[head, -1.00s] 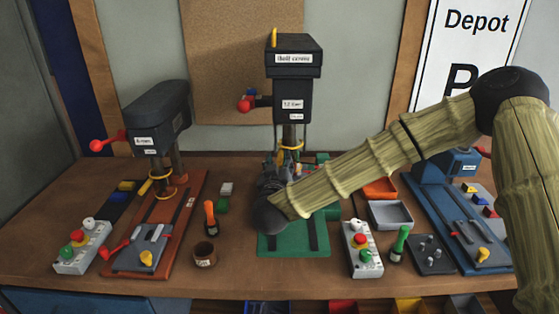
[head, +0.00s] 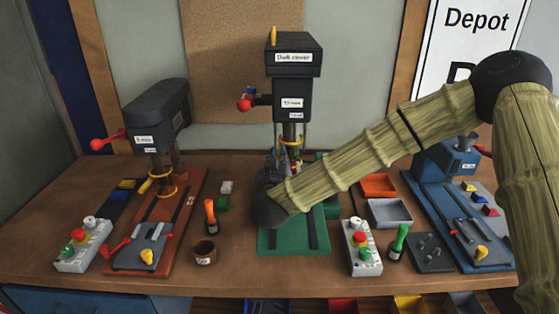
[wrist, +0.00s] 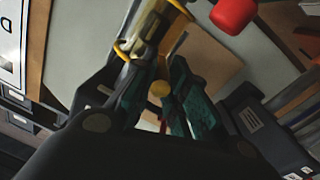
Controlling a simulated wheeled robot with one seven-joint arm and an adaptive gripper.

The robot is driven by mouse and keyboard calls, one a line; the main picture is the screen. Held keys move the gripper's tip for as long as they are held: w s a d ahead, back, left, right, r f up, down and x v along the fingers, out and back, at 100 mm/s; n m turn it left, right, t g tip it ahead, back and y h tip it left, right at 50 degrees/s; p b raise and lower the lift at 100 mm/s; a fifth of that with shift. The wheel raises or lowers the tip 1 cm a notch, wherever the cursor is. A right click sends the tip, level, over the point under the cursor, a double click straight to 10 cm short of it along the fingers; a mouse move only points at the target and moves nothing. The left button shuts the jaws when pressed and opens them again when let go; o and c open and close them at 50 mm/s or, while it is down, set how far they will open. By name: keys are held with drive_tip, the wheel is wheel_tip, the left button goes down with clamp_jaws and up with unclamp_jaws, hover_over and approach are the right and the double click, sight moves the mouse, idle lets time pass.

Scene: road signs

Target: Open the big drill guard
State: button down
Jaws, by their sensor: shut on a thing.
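The big drill (head: 296,75) stands at the middle of the bench on a green base (head: 291,250). Its guard is clear with a yellow ring (head: 291,142) at the top, around the spindle. In the wrist view the yellow-edged guard (wrist: 150,40) is straight ahead, with a round yellow knob (wrist: 160,88) below it. My gripper (wrist: 158,98) has its two fingers on either side of this knob, shut on it. In the head view my gripper (head: 274,178) is in front of the column, low by the guard; my arm hides much of the guard.
A smaller drill (head: 157,115) on a red-brown base stands to the left. A control box (head: 361,247), a green-handled tool (head: 399,243) and a grey tray (head: 390,212) lie to the right.

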drive_tip(key=shift+r+p, duration=0.6)
drive_tip(key=shift+r, duration=1.55)
drive_tip(key=c, duration=1.4)
unclamp_jaws()
drive_tip(key=shift+d, duration=0.1)
drive_tip(key=shift+o, duration=0.2)
drive_tip(key=s+a, duration=0.1)
drive_tip(key=s, duration=1.1)
drive_tip(key=shift+f, duration=0.1)
